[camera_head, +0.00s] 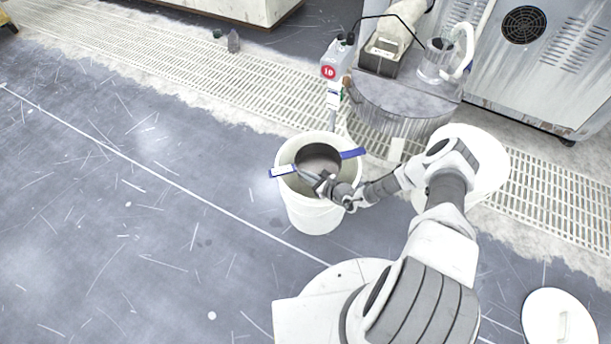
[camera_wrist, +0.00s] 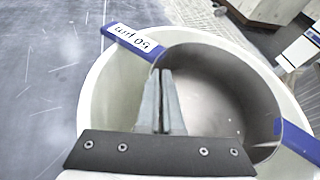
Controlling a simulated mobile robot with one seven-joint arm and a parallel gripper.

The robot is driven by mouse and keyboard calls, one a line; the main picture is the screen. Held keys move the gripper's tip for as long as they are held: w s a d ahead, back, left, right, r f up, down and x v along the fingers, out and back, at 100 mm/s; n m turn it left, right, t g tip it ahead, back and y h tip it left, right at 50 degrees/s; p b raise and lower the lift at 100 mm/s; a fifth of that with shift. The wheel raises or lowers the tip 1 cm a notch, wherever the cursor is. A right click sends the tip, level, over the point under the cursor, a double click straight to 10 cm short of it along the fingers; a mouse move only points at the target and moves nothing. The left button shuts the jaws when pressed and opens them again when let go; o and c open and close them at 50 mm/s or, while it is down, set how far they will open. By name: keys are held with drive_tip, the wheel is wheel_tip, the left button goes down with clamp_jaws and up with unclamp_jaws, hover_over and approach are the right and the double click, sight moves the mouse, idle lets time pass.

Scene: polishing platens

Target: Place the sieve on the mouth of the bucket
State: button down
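The sieve (camera_head: 318,158) is a round grey metal pan with a blue bar on each side. It sits within the mouth of the white bucket (camera_head: 312,214), and its bars cross the bucket's rim on opposite sides. I cannot tell whether the bars touch the rim or hover slightly above. In the wrist view the sieve (camera_wrist: 215,95) looks off-centre in the bucket (camera_wrist: 100,95), with a wider gap at left; one bar carries a handwritten white label. My gripper (camera_head: 312,178) reaches in from the right. In the wrist view its fingers (camera_wrist: 161,75) are close together at the sieve's near wall, apparently pinching it.
A post with a red "10" sign (camera_head: 328,73) rises close behind the rim. A white lid (camera_head: 560,320) lies at lower right. The floor (camera_head: 130,210) at left is clear.

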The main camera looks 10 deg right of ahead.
drive_tip(key=shift+f, duration=0.15)
drive_tip(key=c, duration=1.1)
unclamp_jaws()
